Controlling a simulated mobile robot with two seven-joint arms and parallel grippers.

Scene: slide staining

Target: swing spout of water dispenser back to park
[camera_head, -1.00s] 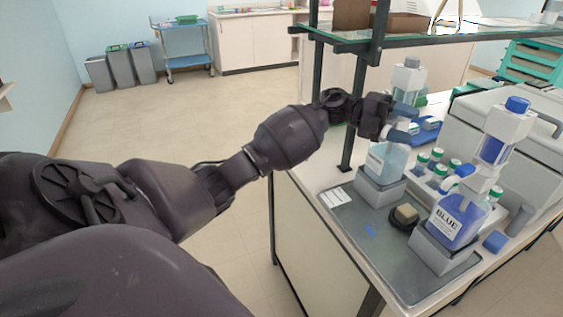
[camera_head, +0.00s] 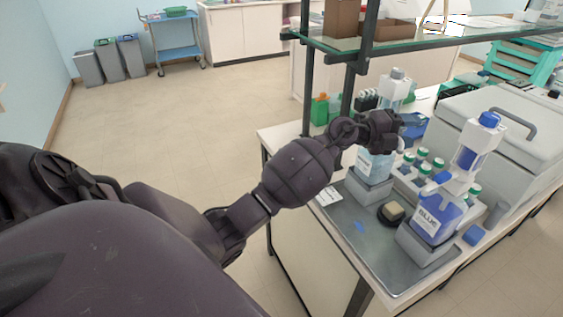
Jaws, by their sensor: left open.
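The water dispenser (camera_head: 374,166) is a bottle of pale blue liquid with a white label. It stands on a grey block at the back left of the grey tray (camera_head: 358,247). Its clear upper part (camera_head: 397,90) rises behind my gripper. My left gripper (camera_head: 398,131) is open at the dispenser's upper part. It hides the neck and most of the spout, so I cannot tell whether the fingers touch it. The blue-stain dispenser (camera_head: 437,216), labelled BLUE, stands on another grey block at the front right of the tray. My right gripper is out of view.
A black round dish with a tan block (camera_head: 392,211) sits between the dispensers. Several green-capped bottles (camera_head: 421,156) stand in a rack behind. A glass shelf (camera_head: 340,45) on dark posts overhangs the bench. A large grey-white machine (camera_head: 500,130) stands at the right.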

